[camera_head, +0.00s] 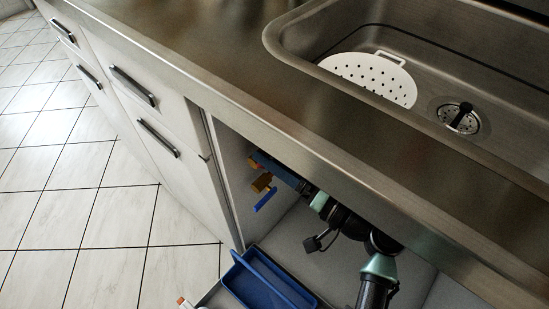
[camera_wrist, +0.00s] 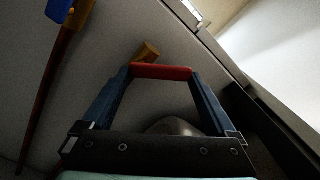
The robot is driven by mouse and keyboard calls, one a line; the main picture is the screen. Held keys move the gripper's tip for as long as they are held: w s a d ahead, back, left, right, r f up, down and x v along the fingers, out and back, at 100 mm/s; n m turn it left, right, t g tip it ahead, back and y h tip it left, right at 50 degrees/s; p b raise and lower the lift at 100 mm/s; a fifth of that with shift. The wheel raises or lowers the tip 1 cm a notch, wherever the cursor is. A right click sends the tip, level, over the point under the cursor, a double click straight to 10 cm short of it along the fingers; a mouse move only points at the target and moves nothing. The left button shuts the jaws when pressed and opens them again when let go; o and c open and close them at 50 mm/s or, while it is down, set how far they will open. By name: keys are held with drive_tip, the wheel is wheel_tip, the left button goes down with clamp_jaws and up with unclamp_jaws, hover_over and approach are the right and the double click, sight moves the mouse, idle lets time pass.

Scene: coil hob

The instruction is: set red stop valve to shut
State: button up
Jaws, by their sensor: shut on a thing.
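The red stop valve shows in the wrist view as a red lever (camera_wrist: 162,72) with a brass body (camera_wrist: 147,51) just behind it. The lever lies crosswise between the fingertips of my gripper (camera_wrist: 160,73), which is shut on it, with a blue finger at each end. In the head view my gripper (camera_head: 280,170) reaches into the open cabinet under the sink, near the left inner wall. The red lever cannot be made out there.
A second valve with a blue lever (camera_head: 266,199) and brass body is close below my gripper; its blue lever (camera_wrist: 58,10) also shows in the wrist view beside a reddish pipe (camera_wrist: 44,95). A blue caddy (camera_head: 243,277) stands low in front. The counter edge (camera_head: 270,133) overhangs my arm.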

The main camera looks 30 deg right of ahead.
drive_tip(key=shift+d+m, duration=0.15)
drive_tip(key=shift+m, duration=0.45)
drive_tip(key=shift+p, duration=0.3)
drive_tip(key=o, duration=1)
drive_tip(key=p+v, duration=0.2)
drive_tip(key=v, duration=1.1)
